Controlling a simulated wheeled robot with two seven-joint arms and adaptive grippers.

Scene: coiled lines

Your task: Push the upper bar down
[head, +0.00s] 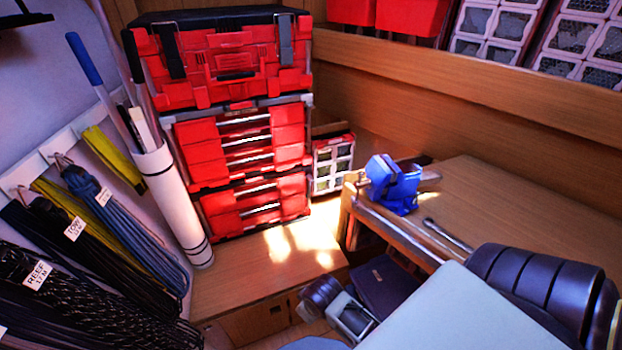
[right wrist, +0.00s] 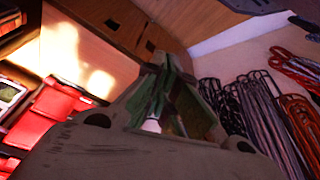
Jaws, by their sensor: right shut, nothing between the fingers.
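Coiled lines (head: 80,260) hang at the left of the head view, black, blue and yellow, some with white tags. A pale rail (head: 42,158) with hooks runs along the wall above them. I cannot tell whether this rail is the upper bar; no other bar shows clearly. My right gripper (right wrist: 172,66) is shut and empty in the right wrist view, with its greenish finger pads together. Grey, red and dark coils (right wrist: 255,105) hang beyond it to the right, apart from it as far as I can see. My left gripper is not in view.
Red stacked toolboxes (head: 240,150) stand at the back on a wooden bench. A white roll (head: 170,195) leans beside them. A blue vise (head: 392,185) sits on the right-hand worktop (head: 510,205). The bench front (head: 260,275) is clear.

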